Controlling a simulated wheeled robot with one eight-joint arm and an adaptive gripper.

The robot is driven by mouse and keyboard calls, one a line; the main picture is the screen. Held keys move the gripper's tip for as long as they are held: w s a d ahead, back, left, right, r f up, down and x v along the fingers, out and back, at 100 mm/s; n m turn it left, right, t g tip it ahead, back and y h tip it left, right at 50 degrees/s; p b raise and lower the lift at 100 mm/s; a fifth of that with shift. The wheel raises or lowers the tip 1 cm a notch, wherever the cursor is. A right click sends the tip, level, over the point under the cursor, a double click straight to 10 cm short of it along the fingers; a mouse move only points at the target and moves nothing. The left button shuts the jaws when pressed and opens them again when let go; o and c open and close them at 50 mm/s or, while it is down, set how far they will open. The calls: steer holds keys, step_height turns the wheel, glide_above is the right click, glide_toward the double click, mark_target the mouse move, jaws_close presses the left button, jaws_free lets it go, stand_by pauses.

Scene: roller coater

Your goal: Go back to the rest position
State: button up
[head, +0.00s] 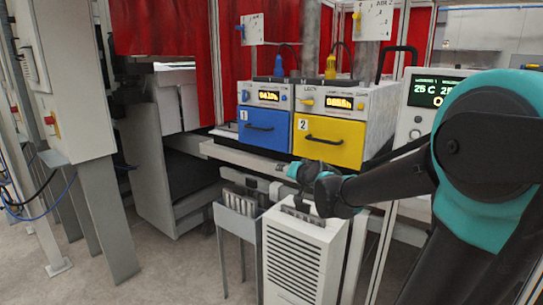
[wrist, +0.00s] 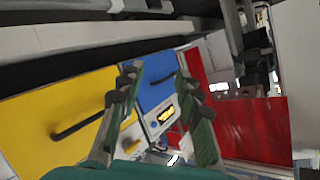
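My gripper (wrist: 156,73) shows in the wrist view with its two fingers apart and nothing between them. In the head view my arm reaches in from the right, and its end is in front of the yellow drawer (head: 328,142), close to the grey ledge below it. In the wrist view the yellow drawer (wrist: 45,118) is to the left of the fingers. The blue drawer (wrist: 155,80) is behind and between them. Both drawers look shut.
Two instrument units with lit displays stand side by side, the blue drawer (head: 262,129) on the left. A white slatted cabinet (head: 292,265) and a grey stand (head: 239,222) are below my arm. Red curtains (head: 165,28) hang behind. Open floor (head: 170,275) lies at the front left.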

steer(key=s+d+f+g+h, duration=0.1)
steer(key=s+d+f+g, duration=0.2)
steer(key=s+f, duration=0.5)
steer(key=s+d+f+n+g+h, duration=0.1)
steer(key=s+d+f+g+h, duration=0.1)
steer(key=s+d+f, duration=0.4)
steer(key=s+d+f+n+g+h, duration=0.1)
steer(key=s+d+f+g, duration=0.3)
steer(key=s+f, duration=0.6)
steer(key=s+d+h, duration=0.1)
steer(key=s, duration=0.3)
steer(key=shift+s, duration=0.25)
steer(key=shift+a, duration=0.1)
